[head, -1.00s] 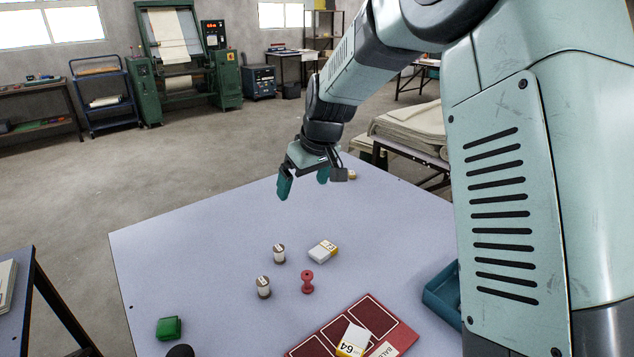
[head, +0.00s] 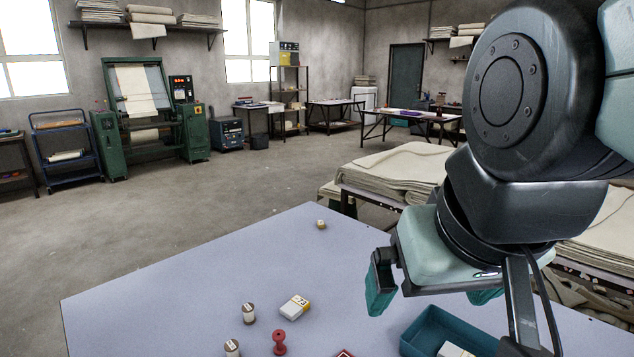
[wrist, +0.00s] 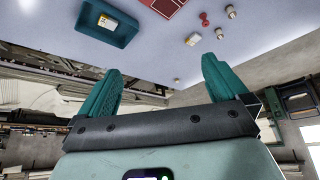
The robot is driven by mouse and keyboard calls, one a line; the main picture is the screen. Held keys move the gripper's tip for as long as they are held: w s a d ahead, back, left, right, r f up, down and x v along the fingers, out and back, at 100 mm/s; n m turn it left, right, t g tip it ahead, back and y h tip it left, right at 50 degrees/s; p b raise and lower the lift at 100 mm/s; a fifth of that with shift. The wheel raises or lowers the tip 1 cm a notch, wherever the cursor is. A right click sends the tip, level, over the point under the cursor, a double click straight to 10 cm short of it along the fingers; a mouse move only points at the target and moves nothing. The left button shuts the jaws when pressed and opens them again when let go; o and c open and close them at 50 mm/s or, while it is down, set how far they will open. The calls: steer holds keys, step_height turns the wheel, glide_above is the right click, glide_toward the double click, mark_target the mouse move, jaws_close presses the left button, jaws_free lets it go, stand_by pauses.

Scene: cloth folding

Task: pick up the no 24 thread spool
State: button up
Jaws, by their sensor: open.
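A small tan spool-like thing (head: 320,224) is alone near the table's far edge. I cannot read a number 24 on any of them. My gripper (head: 432,296) is open and empty, above the table's right side, to the right of the spools. In the wrist view, my gripper (wrist: 162,70) has its teal fingers spread, with the white spools (wrist: 220,33) beyond them at upper right and the small tan one (wrist: 177,80) between the fingers' directions.
A red spool-shaped piece (head: 279,342) and a white-and-yellow box (head: 295,306) are by the white spools. A teal tray (head: 411,340) holding a white box is at front right. A red board (wrist: 172,6) shows in the wrist view. Cloth piles (head: 395,172) stand behind right.

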steer(key=shift+s+d+f, duration=0.2)
steer(key=shift+s, duration=0.4)
steer(key=c, duration=0.6)
steer(key=m+t+y, duration=0.1)
steer(key=m+y, duration=1.1)
steer(key=m, duration=0.9)
glide_above(252, 310)
steer(key=s+a, duration=0.1)
steer(key=s, duration=0.1)
step_height(252, 310, down, 24)
steer(key=f+m, duration=0.2)
steer(key=f, duration=0.3)
steer(key=w+f+m+t+h, duration=0.1)
steer(key=f, duration=0.3)
steer(key=w+f+m, duration=0.1)
steer(key=f+m, duration=0.1)
steer(key=f, duration=0.3)
steer(key=shift+w+d+f+m+t+h, duration=0.2)
steer(key=shift+f+m+t+h, duration=0.1)
steer(key=shift+t, duration=0.1)
step_height(252, 310, down, 4)
steer(key=shift+r, duration=0.15)
steer(key=shift+x, duration=1.1)
steer(key=shift+w+a, duration=0.25)
steer(key=shift+a, duration=0.05)
